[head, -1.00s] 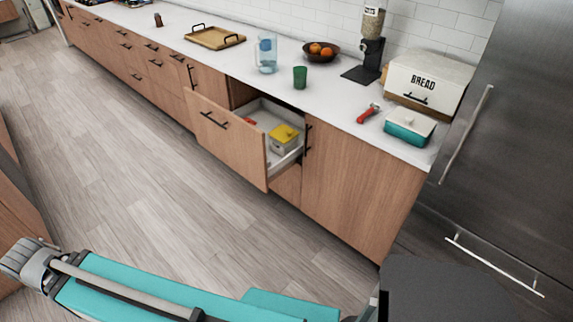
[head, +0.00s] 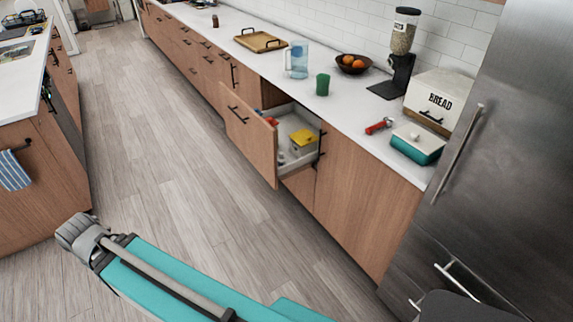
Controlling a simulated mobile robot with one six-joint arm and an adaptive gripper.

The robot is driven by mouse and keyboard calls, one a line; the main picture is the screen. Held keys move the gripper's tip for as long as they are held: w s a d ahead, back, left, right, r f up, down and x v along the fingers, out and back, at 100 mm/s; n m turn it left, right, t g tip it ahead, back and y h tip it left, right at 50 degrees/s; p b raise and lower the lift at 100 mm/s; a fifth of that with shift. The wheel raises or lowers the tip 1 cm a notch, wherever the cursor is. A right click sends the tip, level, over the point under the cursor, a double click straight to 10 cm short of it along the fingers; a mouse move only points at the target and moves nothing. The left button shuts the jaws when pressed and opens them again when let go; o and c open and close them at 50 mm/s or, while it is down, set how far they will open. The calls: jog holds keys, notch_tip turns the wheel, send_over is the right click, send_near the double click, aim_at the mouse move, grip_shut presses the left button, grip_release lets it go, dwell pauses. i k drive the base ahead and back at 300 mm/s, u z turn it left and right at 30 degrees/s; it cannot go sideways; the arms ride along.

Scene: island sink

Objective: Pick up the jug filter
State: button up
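A clear bluish jug (head: 297,62) stands upright on the white counter, left of a green cup (head: 322,84). A blue part shows inside the upper half of the jug; at this size I cannot tell its exact shape. I cannot tell whether any separate filter lies elsewhere. My teal arm crosses the bottom of the view, far from the jug, and my gripper is not clearly in view.
A drawer (head: 250,140) below the jug stands open, with a yellow-lidded container (head: 302,139) and a red item inside. A fruit bowl (head: 353,64), grinder (head: 400,55), bread box (head: 440,100), red tool and teal dish share the counter. Floor ahead is clear.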

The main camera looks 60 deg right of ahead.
aim_at(282, 159)
jog(key=z, duration=2.05)
jog(key=i, duration=1)
jog(key=u, duration=0.1)
